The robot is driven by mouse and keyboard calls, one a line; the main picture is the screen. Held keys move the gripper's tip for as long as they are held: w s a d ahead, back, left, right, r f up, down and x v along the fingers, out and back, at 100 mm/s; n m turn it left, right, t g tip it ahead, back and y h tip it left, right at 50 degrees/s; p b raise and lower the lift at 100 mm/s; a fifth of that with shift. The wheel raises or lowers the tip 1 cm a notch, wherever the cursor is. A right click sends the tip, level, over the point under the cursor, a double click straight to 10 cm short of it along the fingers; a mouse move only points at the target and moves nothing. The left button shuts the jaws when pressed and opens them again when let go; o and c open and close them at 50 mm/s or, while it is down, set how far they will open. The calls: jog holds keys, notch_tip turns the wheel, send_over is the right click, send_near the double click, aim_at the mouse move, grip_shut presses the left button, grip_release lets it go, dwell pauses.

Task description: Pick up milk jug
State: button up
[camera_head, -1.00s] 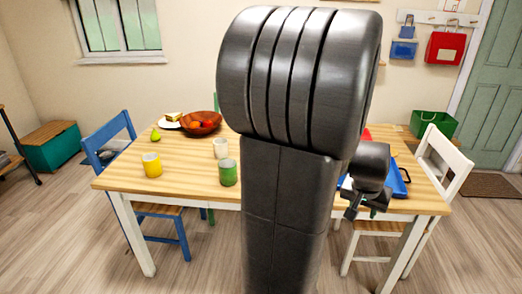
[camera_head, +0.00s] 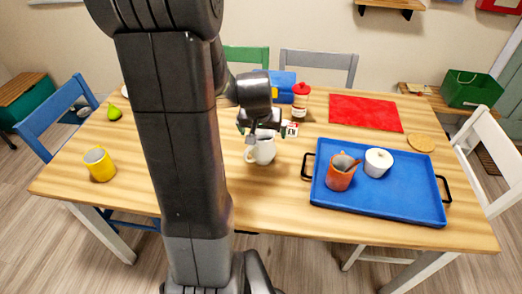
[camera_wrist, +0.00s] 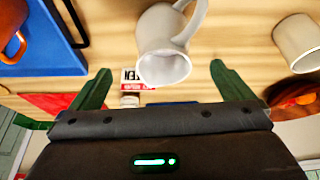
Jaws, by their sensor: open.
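The white milk jug (camera_head: 262,152) stands upright on the wooden table near its middle, with its handle toward the left. In the wrist view the jug (camera_wrist: 163,50) lies ahead, between the lines of the two fingers, with its open rim toward me. My gripper (camera_head: 262,124) is just behind and above the jug in the head view. I cannot tell the exact gap between the fingers and the jug.
A blue tray (camera_head: 415,208) with an orange mug (camera_head: 341,177) and a white pot (camera_head: 378,162) is to the right. A red-and-white bottle (camera_head: 300,100) and a small box (camera_head: 290,130) stand behind. A yellow mug (camera_head: 99,165) is at left. A white cup (camera_wrist: 297,38) is near in the wrist view.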

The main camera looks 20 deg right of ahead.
aim_at(263, 140)
jog(key=shift+w+x, duration=0.1)
jog(key=shift+x, duration=1.8)
jog(key=shift+w+x, duration=0.15)
jog(key=shift+x, duration=1.75)
jog(key=shift+a, duration=0.15)
jog(key=c, duration=1.3)
jog(key=shift+r, duration=0.15)
